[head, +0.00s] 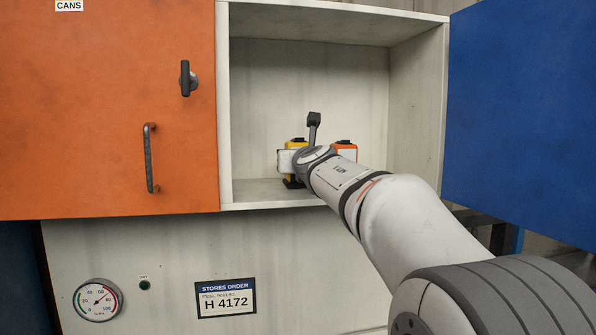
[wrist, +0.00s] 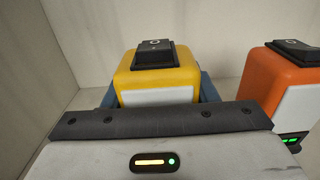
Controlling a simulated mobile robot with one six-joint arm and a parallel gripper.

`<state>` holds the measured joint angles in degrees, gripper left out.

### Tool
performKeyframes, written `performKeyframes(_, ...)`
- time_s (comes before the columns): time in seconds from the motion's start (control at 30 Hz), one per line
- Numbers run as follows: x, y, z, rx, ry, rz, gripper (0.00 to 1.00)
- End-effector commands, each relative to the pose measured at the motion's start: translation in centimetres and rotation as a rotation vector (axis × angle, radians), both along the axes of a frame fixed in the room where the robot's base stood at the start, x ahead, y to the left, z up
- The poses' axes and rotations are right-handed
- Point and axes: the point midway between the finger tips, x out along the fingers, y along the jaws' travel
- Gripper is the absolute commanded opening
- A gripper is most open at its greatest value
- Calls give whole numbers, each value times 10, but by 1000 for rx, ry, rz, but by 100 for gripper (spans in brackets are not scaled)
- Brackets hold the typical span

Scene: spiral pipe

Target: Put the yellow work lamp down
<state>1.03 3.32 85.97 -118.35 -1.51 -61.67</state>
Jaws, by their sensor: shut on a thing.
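The yellow work lamp (head: 297,145) is inside the open white cupboard, upright, partly hidden behind my wrist. In the wrist view the yellow lamp (wrist: 152,68) shows its yellow top, black switch and pale front panel. My gripper (head: 290,163) is shut on it, with blue fingers on both sides of the lamp in the wrist view. The lamp's dark lower end is close to the shelf floor; I cannot tell whether it touches.
A similar orange lamp (head: 344,149) stands just right of the yellow one, also in the wrist view (wrist: 280,85). The cupboard shelf (head: 258,191) is bare at left. An orange door (head: 100,110) is at left, and a blue door panel (head: 520,110) stands open at right.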

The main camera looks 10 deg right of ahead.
Motion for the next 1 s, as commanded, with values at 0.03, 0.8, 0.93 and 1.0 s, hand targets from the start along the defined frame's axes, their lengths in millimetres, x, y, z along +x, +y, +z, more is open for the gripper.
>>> performKeyframes(0.03,0,0,-5,0,-2,-1,16)
performKeyframes(0.8,0,-2,-7,1,0,-2,74)
performKeyframes(0.93,0,-2,-6,1,0,-2,74)
performKeyframes(1.0,0,-2,-4,0,0,-3,74)
